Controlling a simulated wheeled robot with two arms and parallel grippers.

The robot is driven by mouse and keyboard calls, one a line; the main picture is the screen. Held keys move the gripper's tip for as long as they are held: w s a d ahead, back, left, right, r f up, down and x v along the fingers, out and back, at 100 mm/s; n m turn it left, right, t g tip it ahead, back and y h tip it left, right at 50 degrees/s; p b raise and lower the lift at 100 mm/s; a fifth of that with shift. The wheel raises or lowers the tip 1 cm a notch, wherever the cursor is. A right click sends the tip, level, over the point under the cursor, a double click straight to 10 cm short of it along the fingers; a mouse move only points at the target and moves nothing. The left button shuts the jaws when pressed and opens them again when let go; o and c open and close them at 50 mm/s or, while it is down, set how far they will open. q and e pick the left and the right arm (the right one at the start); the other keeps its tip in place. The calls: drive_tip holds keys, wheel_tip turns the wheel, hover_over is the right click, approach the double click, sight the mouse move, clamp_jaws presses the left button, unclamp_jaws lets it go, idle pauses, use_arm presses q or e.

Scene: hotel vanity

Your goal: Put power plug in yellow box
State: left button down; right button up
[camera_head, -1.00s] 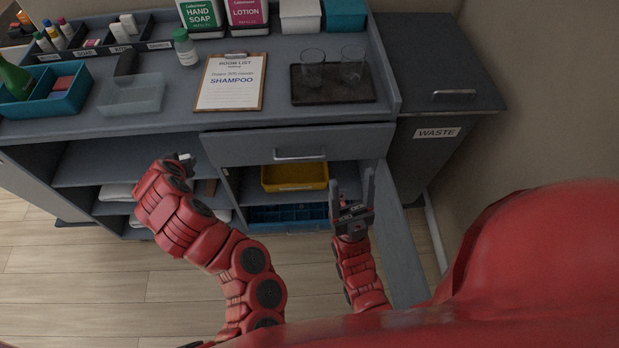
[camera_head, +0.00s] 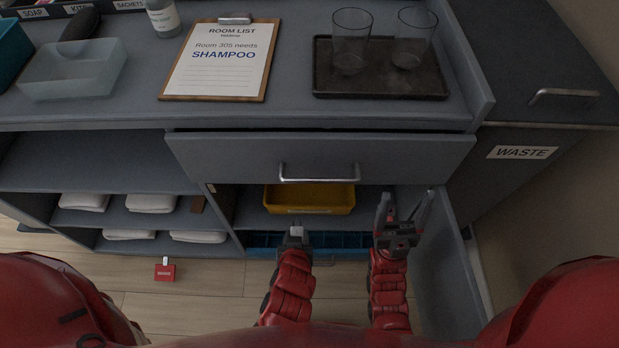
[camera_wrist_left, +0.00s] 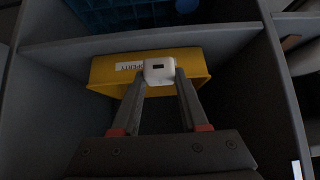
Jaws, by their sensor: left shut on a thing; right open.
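The yellow box (camera_head: 312,199) sits on the cabinet shelf under the drawer, and its labelled front shows in the left wrist view (camera_wrist_left: 106,76). My left gripper (camera_head: 296,234) is shut on a white power plug (camera_wrist_left: 159,70), held at its fingertips. In the left wrist view the plug overlaps the box's near rim; I cannot tell whether it is above the box or in front of it. The plug is small and pale in the head view (camera_head: 296,231). My right gripper (camera_head: 404,212) is open and empty, to the right of the box, near the open door.
A blue crate (camera_head: 345,243) stands on the shelf below. The drawer (camera_head: 320,158) above has a metal handle. An open cabinet door (camera_head: 437,262) bounds the right side. Folded white towels (camera_head: 150,203) lie on the left shelves. A red tag-like object (camera_head: 165,272) is on the floor.

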use_arm(q)
drive_tip(key=shift+w+f, duration=0.3)
drive_tip(key=shift+f, duration=0.1)
drive_tip(key=w, duration=0.5)
drive_tip(key=w+f+b, duration=0.1)
drive_tip(key=w, duration=0.5)
drive_tip(key=w+f+b, duration=0.1)
drive_tip(key=w, duration=0.5)
drive_tip(key=shift+w+f, duration=0.15)
drive_tip(key=shift+w, duration=0.1)
drive_tip(key=shift+d+f, duration=0.1)
drive_tip(key=shift+f, duration=2.1)
drive_tip(key=shift+f+b, duration=0.15)
drive_tip(key=shift+b, duration=0.15)
drive_tip(key=shift+c, duration=2.1)
unclamp_jaws()
